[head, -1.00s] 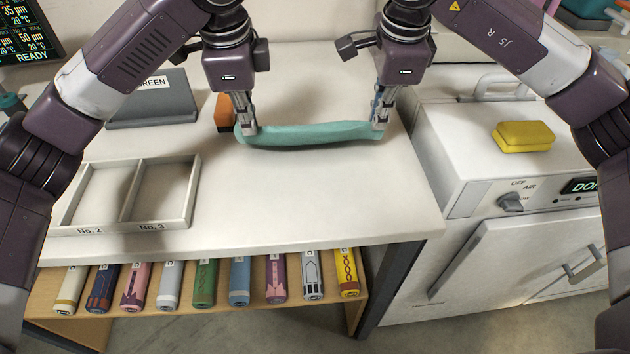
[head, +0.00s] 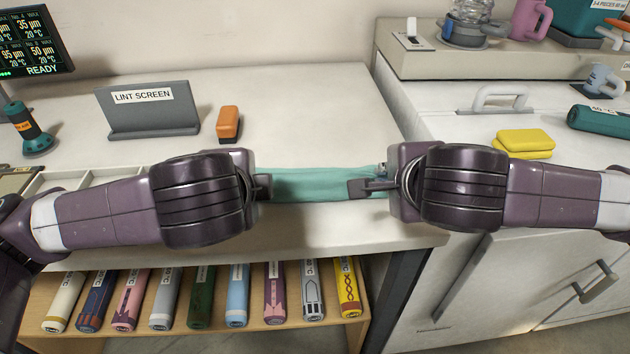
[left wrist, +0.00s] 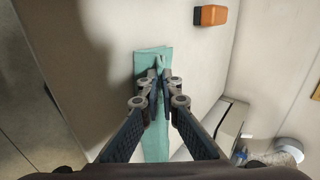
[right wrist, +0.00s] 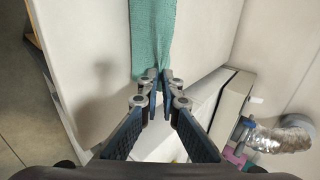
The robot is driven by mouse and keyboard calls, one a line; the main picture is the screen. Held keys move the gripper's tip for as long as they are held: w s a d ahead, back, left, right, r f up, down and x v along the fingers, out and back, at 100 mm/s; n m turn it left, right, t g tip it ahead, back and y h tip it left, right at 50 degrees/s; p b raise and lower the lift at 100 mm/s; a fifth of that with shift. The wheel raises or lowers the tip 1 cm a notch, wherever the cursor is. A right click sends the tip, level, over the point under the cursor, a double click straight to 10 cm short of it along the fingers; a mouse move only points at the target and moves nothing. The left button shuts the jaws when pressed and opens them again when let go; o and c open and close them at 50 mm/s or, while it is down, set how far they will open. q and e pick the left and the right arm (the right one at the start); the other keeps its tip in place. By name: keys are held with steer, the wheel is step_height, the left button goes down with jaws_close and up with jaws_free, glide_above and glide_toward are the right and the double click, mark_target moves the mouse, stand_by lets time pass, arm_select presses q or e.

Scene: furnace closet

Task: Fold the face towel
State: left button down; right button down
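The teal face towel (head: 315,185) is a long narrow strip near the front of the white worktop, between my two grippers. My left gripper (head: 264,186) is at its left end; in the left wrist view its fingertips (left wrist: 160,76) are closed together on a pinched bit of towel (left wrist: 153,56). My right gripper (head: 370,184) is at the right end; in the right wrist view its fingertips (right wrist: 159,78) are closed on the towel's end (right wrist: 152,35). My wrists hide both towel ends in the head view.
A grey lint screen stand (head: 148,108) and an orange block (head: 228,123) stand behind the towel. A divided tray (head: 95,178) is partly behind my left arm. Several rolled cloths (head: 238,298) lie on the shelf below. A white machine with yellow sponges (head: 525,142) stands right.

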arm_select(q)
steer(key=shift+s+f+t, duration=0.5)
arm_select(e)
steer(key=shift+s+f+t, duration=0.5)
arm_select(q)
steer(key=c, duration=1.9)
jaws_free()
arm_select(e)
steer(key=c, duration=1.9)
jaws_free()
